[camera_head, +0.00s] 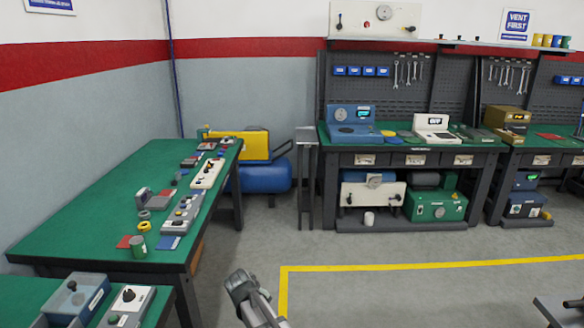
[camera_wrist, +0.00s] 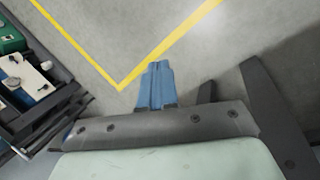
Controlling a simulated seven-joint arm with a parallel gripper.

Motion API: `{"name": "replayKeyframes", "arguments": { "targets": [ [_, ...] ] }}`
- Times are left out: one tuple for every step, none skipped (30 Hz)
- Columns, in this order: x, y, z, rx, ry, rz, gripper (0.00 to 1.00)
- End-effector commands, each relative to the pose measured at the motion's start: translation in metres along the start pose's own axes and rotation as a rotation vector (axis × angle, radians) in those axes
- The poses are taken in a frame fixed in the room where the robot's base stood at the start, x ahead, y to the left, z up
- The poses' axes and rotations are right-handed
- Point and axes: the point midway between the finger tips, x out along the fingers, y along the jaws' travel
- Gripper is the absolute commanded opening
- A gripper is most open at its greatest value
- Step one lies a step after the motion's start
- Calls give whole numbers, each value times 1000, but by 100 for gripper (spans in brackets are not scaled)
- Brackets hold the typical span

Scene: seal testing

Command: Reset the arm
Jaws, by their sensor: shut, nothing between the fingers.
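My gripper (camera_wrist: 157,68) shows in the wrist view, its blue fingers shut together with nothing between them. It is over bare grey floor, beside the corner of a yellow floor line (camera_wrist: 120,87), and touches nothing that I can see. In the head view, a grey part of my arm (camera_head: 250,298) shows at the bottom, just left of the yellow line (camera_head: 284,268). The fingers cannot be clearly made out there.
A green-topped bench (camera_head: 90,215) with several small devices stands at the left. A smaller bench with grey boxes (camera_head: 75,300) is at the lower left. Workbenches (camera_head: 410,153) with instruments line the back wall. The middle floor (camera_head: 390,290) is clear.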

Motion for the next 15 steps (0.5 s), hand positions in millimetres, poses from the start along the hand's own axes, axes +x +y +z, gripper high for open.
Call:
{"name": "replayKeyframes", "arguments": {
  "targets": [
    [14,6,22,53,-5,-25,0],
    [21,9,32,86,-7,-40,0],
    [29,12,45,129,-8,-59,0],
    [36,15,55,162,-10,-74,0],
    [43,17,65,195,-11,-88,0],
    [51,20,77,239,-12,-107,0],
    [57,22,87,273,-14,-121,0],
    [62,23,97,307,-16,-135,0],
    [70,25,110,352,-18,-154,0],
    [75,26,120,386,-19,-167,0],
    [80,27,129,421,-20,-181,0],
    [87,28,142,466,-22,-198,0],
    [92,28,152,502,-24,-213,0],
    [96,28,162,536,-26,-226,0],
    [101,28,173,581,-27,-242,0]
  ]
}}
